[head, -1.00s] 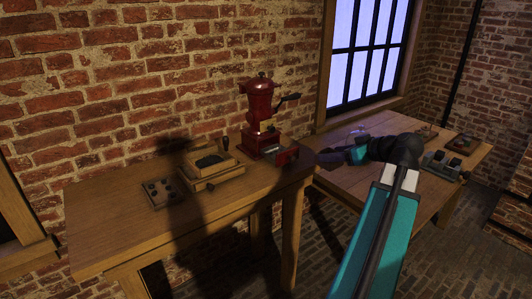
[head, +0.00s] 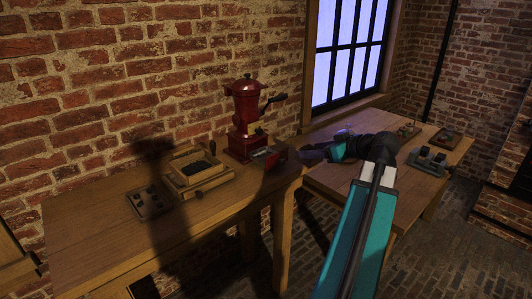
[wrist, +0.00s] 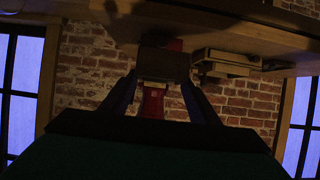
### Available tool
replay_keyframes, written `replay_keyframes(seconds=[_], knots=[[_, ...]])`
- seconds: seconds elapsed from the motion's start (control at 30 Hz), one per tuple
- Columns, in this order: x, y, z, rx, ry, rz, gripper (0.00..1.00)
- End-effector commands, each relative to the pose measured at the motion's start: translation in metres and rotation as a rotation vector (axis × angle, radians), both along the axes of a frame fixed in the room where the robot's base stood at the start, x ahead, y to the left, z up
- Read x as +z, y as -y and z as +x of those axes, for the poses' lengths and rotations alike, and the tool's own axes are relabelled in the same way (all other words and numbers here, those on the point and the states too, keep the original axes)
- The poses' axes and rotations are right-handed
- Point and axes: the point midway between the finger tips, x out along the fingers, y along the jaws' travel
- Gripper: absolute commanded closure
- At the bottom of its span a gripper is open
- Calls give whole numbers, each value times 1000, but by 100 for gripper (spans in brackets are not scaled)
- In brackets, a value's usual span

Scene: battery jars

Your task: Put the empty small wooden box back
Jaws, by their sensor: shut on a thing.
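My gripper (wrist: 164,78) is shut on a small dark brown box (wrist: 164,65), whose flat face shows between the fingers in the wrist view. In the head view my gripper (head: 300,157) is just right of the red mill (head: 246,122), above the gap between the two tables. A low dark reddish piece (head: 279,156) sits at the mill's foot, by my fingertips. I cannot tell whether it is the held box or part of the mill. The inside of the held box is hidden in the wrist view.
On the left table (head: 90,232) stand a wooden tray box (head: 212,184) with dark contents and a dark plate with knobs (head: 149,202). The right table (head: 350,190) holds a dark grey device (head: 428,160) and a small flat tray (head: 446,137). The left table's front is clear.

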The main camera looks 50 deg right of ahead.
Motion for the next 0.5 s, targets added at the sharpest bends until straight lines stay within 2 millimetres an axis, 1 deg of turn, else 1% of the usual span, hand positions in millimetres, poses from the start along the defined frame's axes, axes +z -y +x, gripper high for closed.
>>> replay_keyframes(seconds=[0.5], knots=[[-15, 2, 37, 1, 215, -12, 67]])
